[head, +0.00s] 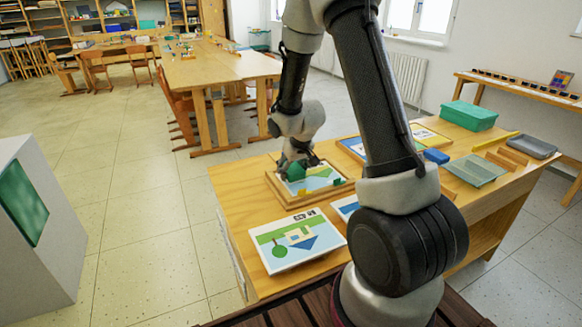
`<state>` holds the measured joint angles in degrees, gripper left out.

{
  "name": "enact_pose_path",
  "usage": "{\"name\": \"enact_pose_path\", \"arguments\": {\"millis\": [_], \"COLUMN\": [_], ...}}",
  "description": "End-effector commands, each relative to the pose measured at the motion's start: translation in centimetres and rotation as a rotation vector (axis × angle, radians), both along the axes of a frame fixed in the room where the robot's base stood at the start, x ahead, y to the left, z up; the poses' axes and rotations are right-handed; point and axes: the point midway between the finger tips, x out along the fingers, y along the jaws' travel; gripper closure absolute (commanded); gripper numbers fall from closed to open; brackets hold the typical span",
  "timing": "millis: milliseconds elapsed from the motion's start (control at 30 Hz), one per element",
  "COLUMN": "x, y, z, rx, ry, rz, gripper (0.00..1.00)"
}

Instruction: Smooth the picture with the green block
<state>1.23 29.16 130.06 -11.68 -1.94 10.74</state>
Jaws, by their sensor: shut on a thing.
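My gripper (297,160) is over the left part of a framed picture on the wooden table. It is shut on a green block (296,172), which is partly covered by the fingers. The block is low over the picture; I cannot tell whether it touches the surface. The picture (318,178) shows green, white and blue shapes and lies in a wooden frame (291,201). A small yellow piece (302,192) and a small green piece (340,182) are at its near side.
A picture with a house and tree (296,241) lies at the table's (228,192) near left. My arm hides part of the table. A blue block (436,156), a green box (468,116), a translucent tray (474,171) and a grey tray (531,147) occupy the right side.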

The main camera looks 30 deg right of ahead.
Motion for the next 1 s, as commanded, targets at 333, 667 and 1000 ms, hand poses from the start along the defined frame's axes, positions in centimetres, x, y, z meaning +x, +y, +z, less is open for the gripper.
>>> {"name": "enact_pose_path", "arguments": {"millis": [333,667,1000], "x": [0.0,0.0,0.0], "y": [0.0,0.0,0.0], "z": [0.0,-0.4,-1.1], "rx": [0.000,0.001,0.001], "ry": [0.000,0.000,0.001], "rz": [0.000,0.000,-0.001], "gripper": [0.62,0.62,0.62]}}
